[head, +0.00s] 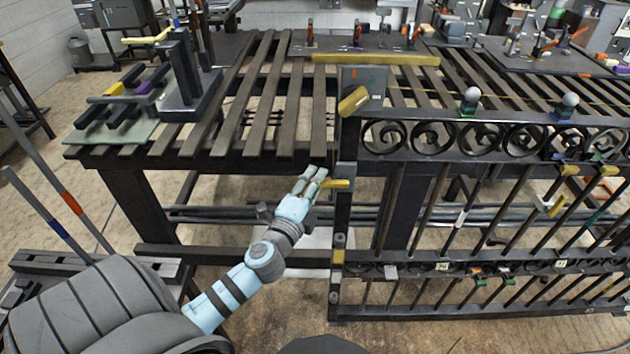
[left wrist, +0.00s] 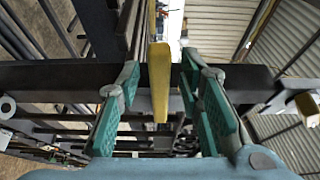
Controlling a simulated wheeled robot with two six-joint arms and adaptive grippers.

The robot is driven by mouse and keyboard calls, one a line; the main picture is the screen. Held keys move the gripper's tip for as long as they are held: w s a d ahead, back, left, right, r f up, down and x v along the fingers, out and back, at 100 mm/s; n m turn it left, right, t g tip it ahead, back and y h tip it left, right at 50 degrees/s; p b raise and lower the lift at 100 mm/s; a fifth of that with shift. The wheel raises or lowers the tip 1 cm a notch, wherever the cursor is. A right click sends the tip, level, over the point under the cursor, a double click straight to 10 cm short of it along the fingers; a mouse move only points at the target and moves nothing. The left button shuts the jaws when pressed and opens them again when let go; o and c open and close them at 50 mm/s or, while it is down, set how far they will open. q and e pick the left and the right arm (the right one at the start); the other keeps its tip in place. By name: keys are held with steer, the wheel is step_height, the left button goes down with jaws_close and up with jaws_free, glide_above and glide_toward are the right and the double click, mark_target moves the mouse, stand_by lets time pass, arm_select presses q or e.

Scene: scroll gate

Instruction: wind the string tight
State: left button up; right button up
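A thin yellowish string (head: 532,101) runs along the top of the black scroll gate (head: 466,137), past two white balls on stands. At the gate's left end is a grey plate (head: 371,79) with a yellow knob (head: 354,100). Lower on the left post a yellow handle (head: 337,184) sticks out to the left. My left gripper (head: 318,178) is at this handle. In the left wrist view a yellow bar (left wrist: 159,82) stands between the teal finger pads, with gaps on both sides, so the gripper is open. My right gripper is not in view.
A slatted bench (head: 255,112) stands behind and left of the gate. Clamps and a dark fixture (head: 185,75) sit on it. Floor shows under the bench.

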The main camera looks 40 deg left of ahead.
arm_select(q)
steer(key=shift+w, duration=0.15)
jaws_close()
steer(key=shift+f+b, duration=0.3)
steer(key=shift+b, duration=0.35)
steer(key=f+n+b, duration=0.1)
steer(key=n+b, duration=0.1)
steer(key=b, duration=0.3)
steer(key=f+n+t+y+b, duration=0.1)
steer(key=n+b, duration=0.2)
steer(key=b, duration=0.2)
steer(key=d+f+n+t+y+b, duration=0.1)
steer(key=n+b, duration=0.1)
steer(key=b, duration=0.3)
steer(key=shift+w+f+n, duration=0.3)
steer(key=shift+w+f, duration=0.05)
steer(key=shift+w, duration=0.05)
